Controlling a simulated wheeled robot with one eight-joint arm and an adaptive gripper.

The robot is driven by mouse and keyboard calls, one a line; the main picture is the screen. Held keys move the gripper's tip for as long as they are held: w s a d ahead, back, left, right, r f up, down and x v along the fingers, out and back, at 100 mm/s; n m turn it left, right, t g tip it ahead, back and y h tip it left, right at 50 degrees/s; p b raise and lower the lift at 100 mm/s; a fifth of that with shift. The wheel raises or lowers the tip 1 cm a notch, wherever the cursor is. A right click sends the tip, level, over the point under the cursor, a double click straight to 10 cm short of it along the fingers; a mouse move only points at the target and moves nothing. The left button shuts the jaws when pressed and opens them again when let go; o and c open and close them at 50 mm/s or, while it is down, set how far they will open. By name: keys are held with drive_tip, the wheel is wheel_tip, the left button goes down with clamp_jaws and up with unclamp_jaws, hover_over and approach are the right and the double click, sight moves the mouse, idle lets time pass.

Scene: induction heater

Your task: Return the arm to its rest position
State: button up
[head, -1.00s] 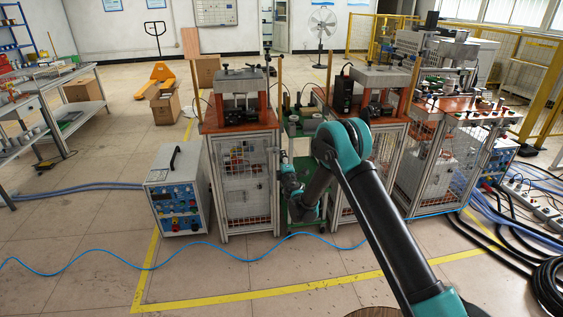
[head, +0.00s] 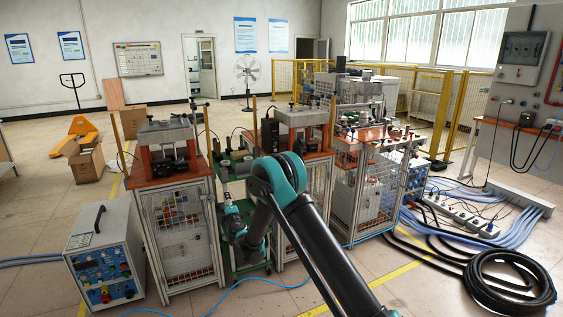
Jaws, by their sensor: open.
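My arm runs up from the bottom edge of the head view, bends at a teal elbow (head: 281,178) and folds down toward the machines. My gripper (head: 228,199) is small at the end of the folded forearm, in front of the gap between the left and middle machine stands. It is open, and I see nothing held in it. Its fingertips are hard to make out against the green cart behind. Whether it touches anything there cannot be told.
The left stand (head: 182,238), middle stand (head: 290,228) and right stand (head: 366,188) are close around the arm. A heater power unit (head: 103,256) is at lower left. Black cables (head: 508,283) and a power strip (head: 460,214) lie on the right floor. Front floor is mostly clear.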

drive_tip(key=s+d+r+m+g+h, duration=0.1)
drive_tip(key=d+r+m+h, duration=0.35)
drive_tip(key=d, duration=0.85)
drive_tip(key=d+r+m+h, duration=0.3)
drive_tip(key=d+r+m, duration=0.25)
drive_tip(key=d, duration=0.85)
drive_tip(key=s+d+r+m+g+h, duration=0.25)
drive_tip(key=s+d, duration=0.35)
drive_tip(key=d, duration=0.5)
drive_tip(key=s+d+f+m+g, duration=0.1)
drive_tip(key=s+d+m+g, duration=0.15)
drive_tip(key=s+d, duration=0.5)
drive_tip(key=s+d+f+m+g, duration=0.2)
drive_tip(key=s+d+m, duration=0.15)
drive_tip(key=s, duration=0.65)
drive_tip(key=s+d+f+m+g+y, duration=0.1)
drive_tip(key=s+f+g, duration=0.1)
drive_tip(key=s, duration=0.9)
drive_tip(key=s+d+f+m+g+y, duration=0.1)
drive_tip(key=s+f, duration=0.3)
drive_tip(key=s, duration=0.7)
drive_tip(key=shift+s+d+f+m+g+y, duration=0.15)
drive_tip(key=shift+s+f+m+g+y, duration=0.1)
drive_tip(key=shift+m+g+y, duration=0.25)
